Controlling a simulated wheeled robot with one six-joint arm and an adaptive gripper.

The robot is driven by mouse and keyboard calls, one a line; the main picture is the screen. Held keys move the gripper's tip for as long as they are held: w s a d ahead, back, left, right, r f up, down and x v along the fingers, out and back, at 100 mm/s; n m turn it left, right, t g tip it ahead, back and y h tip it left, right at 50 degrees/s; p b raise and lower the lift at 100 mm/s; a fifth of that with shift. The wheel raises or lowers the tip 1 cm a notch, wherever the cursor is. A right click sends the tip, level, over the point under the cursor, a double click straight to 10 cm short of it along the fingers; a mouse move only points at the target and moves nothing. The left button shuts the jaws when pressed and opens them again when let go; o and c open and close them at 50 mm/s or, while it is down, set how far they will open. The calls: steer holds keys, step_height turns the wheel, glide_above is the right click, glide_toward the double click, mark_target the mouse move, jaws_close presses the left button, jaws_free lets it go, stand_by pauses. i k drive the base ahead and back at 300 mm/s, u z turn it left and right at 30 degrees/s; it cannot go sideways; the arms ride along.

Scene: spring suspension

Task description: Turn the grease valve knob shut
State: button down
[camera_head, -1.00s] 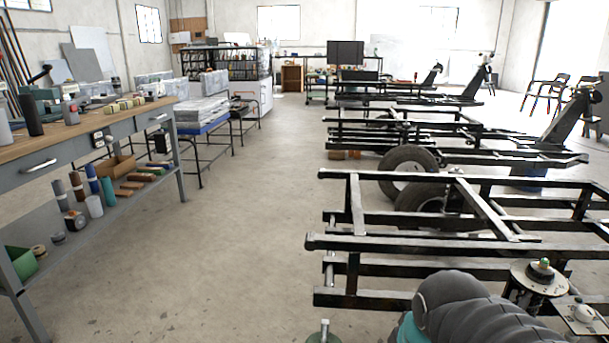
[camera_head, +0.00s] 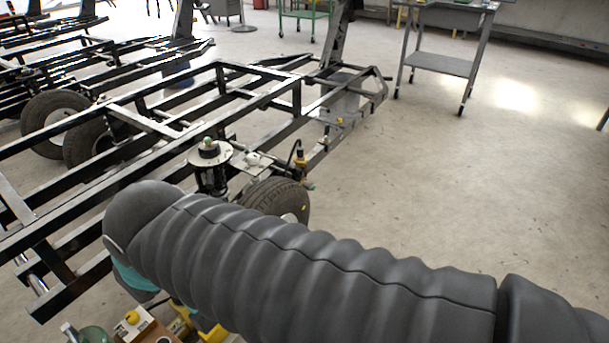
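I cannot tell for sure which part is the grease valve knob. A brass-coloured fitting (camera_head: 301,160) with a bent black lever or hose stands on the near side of the black chassis frame (camera_head: 120,165), right of the strut mount. A small yellow knob-like part (camera_head: 339,121) sits further along the frame. Another yellow round knob (camera_head: 132,318) is on a brown box at the bottom left. My grey-sleeved arm crosses the lower picture and hides what lies behind it. My gripper is not in view.
A strut with a round top plate (camera_head: 210,154) and a tyre (camera_head: 275,203) stand at the frame's near side. A second tyre (camera_head: 55,115) is at the left. A grey table (camera_head: 445,62) stands at the back right. The floor (camera_head: 500,190) at right is clear.

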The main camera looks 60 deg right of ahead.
mark_target(132, 317)
steer(key=z, duration=1.45)
steer(key=k, duration=0.35)
steer(key=u, duration=0.05)
steer(key=i, duration=0.2)
steer(key=z, duration=0.7)
steer(key=k, duration=0.35)
steer(key=u, duration=0.65)
